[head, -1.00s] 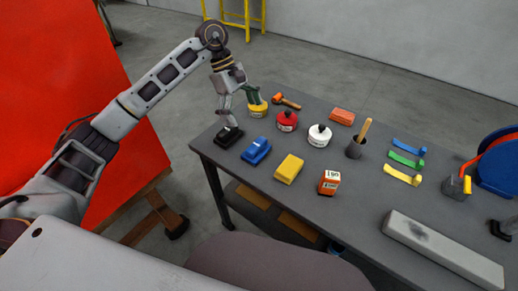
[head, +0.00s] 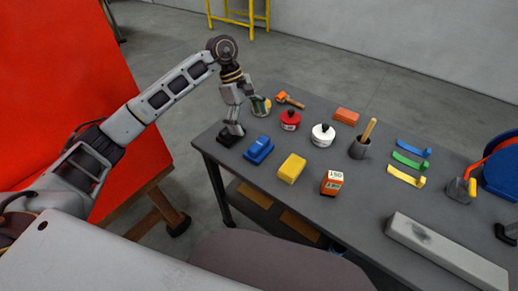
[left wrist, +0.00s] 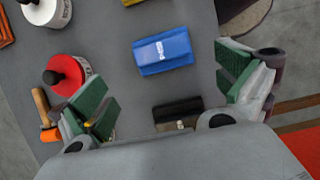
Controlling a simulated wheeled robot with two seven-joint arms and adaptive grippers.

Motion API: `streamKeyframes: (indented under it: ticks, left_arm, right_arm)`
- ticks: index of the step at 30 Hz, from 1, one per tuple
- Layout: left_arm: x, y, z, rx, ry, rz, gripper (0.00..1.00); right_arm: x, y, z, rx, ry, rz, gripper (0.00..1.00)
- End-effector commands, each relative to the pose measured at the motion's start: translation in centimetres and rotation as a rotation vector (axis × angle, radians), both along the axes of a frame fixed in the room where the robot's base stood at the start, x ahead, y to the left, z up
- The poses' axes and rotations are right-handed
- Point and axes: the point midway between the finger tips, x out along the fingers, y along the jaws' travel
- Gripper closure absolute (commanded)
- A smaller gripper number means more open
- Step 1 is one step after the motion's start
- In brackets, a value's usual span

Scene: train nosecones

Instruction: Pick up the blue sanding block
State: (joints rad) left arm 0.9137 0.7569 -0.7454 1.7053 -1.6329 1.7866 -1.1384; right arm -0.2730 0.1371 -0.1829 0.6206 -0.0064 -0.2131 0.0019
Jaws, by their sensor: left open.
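The blue sanding block (head: 258,149) lies on the grey table near its front left corner. In the left wrist view the blue block (left wrist: 163,52) has white lettering on top and is unobstructed. My left gripper (head: 248,117) is above the table's left end, behind the blue block and close to the black block. In the left wrist view my left gripper (left wrist: 165,90) is open and empty, its green-padded fingers wide apart. The blue block lies beyond the fingertips, roughly between their lines, untouched. My right gripper is not in view.
A black block (head: 230,134) lies left of the blue one, a yellow block (head: 291,169) to its right. Red (head: 290,120) and white (head: 322,135) lidded tins stand behind. A mallet (head: 290,99) lies near the back edge.

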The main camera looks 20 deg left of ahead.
Motion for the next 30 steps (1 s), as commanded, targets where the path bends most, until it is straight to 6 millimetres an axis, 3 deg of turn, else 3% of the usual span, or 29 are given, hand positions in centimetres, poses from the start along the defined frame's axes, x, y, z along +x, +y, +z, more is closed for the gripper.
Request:
streamKeyframes:
  ticks: [10,30]
  left_arm:
    - [-0.6,-1.5,-3.6,-0.001,0.001,-0.001,0.0]
    - [-0.9,-2.0,-4.8,-0.001,0.002,-0.002,0.0]
  right_arm:
    - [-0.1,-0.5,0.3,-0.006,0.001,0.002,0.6]
    - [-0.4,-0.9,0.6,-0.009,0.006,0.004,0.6]
